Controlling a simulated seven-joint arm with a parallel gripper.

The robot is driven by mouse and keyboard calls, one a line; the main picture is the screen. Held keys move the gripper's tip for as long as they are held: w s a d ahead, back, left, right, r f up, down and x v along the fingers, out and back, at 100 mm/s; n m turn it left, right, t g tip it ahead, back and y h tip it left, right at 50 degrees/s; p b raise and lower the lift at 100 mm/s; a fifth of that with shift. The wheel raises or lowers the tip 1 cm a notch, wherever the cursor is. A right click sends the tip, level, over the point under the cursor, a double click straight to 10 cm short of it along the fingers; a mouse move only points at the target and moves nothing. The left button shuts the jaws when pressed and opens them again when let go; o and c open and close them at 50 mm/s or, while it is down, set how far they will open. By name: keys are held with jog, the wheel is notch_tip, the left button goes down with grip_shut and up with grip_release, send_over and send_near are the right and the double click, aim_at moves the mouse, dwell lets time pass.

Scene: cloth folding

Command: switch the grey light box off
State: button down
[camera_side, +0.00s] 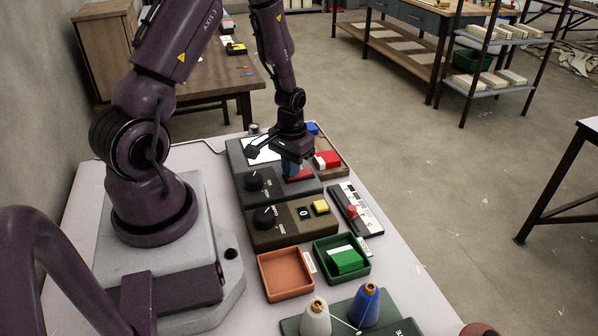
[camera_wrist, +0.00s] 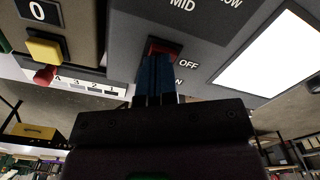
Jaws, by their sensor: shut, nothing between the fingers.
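The grey light box (camera_side: 236,158) stands on the table below my gripper. Its panel (camera_wrist: 270,52) glows bright white in the wrist view. A black knob (camera_side: 255,180) sits on the box's near side. The red switch (camera_wrist: 160,45) has OFF printed beside it, and a partly hidden label ending in N lies lower down. My gripper (camera_side: 291,174) points down over the switch, its blue fingers together and empty. In the wrist view the fingertips (camera_wrist: 156,58) overlap the switch's lower part; I cannot tell whether they touch it. The fingers hide part of the switch.
An olive box (camera_side: 291,228) with a knob, a 0 display and a yellow button (camera_side: 321,207) stands nearer. A slider panel (camera_side: 345,196) with a red knob lies right. A wooden tray (camera_side: 341,168) holds blocks behind. Orange (camera_side: 284,288) and green (camera_side: 363,267) trays and two spools stand in front.

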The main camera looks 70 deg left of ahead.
jog(key=shift+r, duration=3.4)
jog(key=shift+s+d, duration=0.25)
jog(key=shift+s, duration=0.15)
jog(key=s+d+r+m+t, duration=0.2)
jog(key=s+d+r+m, duration=0.1)
jog(key=d+r, duration=0.5)
jog(key=s+d+r+m+t, duration=0.3)
jog(key=d+r, duration=0.6)
jog(key=r, duration=0.6)
jog(key=shift+s+d+t, duration=0.2)
jog(key=shift+s+t, duration=0.1)
jog(key=shift+s, duration=0.15)
jog(key=shift+r, duration=0.1)
